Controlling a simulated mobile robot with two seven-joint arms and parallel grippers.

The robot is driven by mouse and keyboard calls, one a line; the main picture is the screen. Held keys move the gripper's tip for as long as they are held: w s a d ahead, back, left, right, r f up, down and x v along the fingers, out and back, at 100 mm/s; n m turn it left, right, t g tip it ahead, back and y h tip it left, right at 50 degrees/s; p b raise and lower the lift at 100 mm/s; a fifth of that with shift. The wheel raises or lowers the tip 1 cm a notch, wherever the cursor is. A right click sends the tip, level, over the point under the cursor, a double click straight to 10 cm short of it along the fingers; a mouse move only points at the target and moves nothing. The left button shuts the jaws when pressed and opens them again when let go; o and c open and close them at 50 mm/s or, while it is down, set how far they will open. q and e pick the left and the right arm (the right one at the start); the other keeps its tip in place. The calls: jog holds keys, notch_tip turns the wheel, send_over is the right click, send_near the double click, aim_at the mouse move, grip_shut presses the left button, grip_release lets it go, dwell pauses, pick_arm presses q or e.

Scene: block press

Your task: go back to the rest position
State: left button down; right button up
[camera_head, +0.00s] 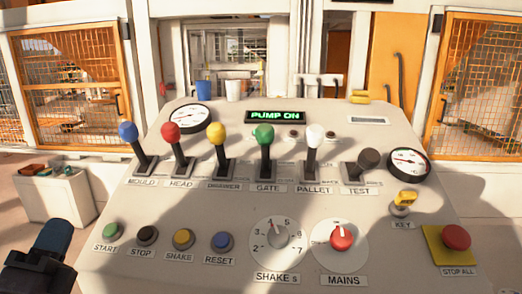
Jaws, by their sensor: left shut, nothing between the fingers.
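My left gripper (52,236) shows at the lower left corner, dark with a bluish top. It is shut and empty, beside the left edge of the pale control panel (160,215) and left of the green START button (110,231). It appears apart from the buttons, though its height above the panel is hard to judge. My right gripper is not in view.
The panel carries a row of levers, including the blue MOULD lever (134,142), a SHAKE dial (274,237), a red MAINS switch (341,238) and a STOP ALL button (456,238). A pale box (62,203) stands at the left. Orange mesh fences (70,90) are behind.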

pick_arm(q)
jog(key=s+a+f+n+g+y, duration=0.25)
jog(key=f+n+g+y, duration=0.25)
jog(key=f+n, duration=0.35)
jog(key=s+a+f+n+g+y, duration=0.25)
jog(key=f+n+g+y, duration=0.2)
jog(key=f+n, duration=0.4)
jog(key=s+d+f+n+g+h, duration=0.5)
jog(key=s+d+f+g+h, duration=0.3)
jog(key=s+f+g, duration=0.55)
jog(key=w+d+f+t, duration=0.1)
jog(key=w+f+t, duration=0.6)
jog(key=f, duration=0.5)
jog(key=shift+w+d+t, duration=0.15)
jog(key=shift+t, duration=1.25)
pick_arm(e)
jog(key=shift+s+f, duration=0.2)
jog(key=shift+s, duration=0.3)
pick_arm(q)
jog(key=shift+y, duration=0.25)
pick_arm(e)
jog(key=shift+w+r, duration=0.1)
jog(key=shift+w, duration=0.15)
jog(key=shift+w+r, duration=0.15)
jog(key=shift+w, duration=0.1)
